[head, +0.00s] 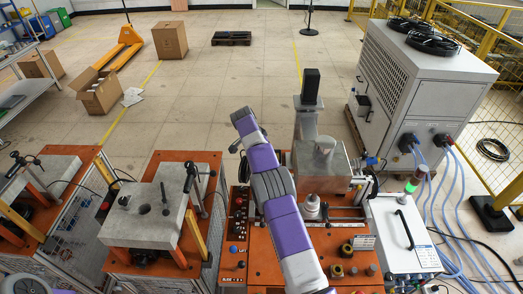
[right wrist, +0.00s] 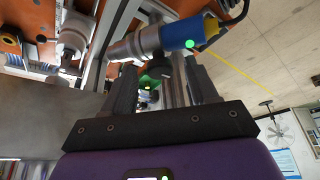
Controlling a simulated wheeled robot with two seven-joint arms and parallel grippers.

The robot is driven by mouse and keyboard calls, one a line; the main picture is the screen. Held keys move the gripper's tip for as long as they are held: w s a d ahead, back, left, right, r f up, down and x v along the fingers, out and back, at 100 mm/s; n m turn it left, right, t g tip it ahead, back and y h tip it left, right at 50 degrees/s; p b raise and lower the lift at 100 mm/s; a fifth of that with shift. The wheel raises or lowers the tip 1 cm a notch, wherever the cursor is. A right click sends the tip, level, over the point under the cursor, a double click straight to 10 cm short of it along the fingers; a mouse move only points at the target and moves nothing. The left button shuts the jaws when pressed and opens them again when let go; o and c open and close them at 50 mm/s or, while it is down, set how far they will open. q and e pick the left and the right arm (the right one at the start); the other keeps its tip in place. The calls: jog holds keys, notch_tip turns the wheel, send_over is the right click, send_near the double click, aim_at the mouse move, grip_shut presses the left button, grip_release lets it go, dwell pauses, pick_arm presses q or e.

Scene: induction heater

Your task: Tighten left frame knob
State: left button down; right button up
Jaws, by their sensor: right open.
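My right gripper (right wrist: 162,75) is open in the right wrist view, with its two dark fingers apart. A green round part (right wrist: 155,76) shows between and beyond the fingers, partly hidden; I cannot tell whether it is the left frame knob or whether a finger touches it. A silver cylinder with a blue end (right wrist: 178,34) crosses just beyond the fingertips. In the head view my purple right arm (head: 285,220) reaches up over the orange heater station (head: 255,262), and its fingers are hidden. My left gripper is not in view.
A control panel with buttons (head: 238,225) lies left of the arm. A metal block (head: 322,165) and brass knobs (head: 346,250) are on the station. A large white cabinet (head: 430,90) with blue cables stands right. Grey-topped orange benches (head: 150,215) stand left.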

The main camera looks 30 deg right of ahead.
jog(key=v, duration=0.7)
jog(key=shift+r, duration=0.25)
jog(key=shift+a, duration=0.15)
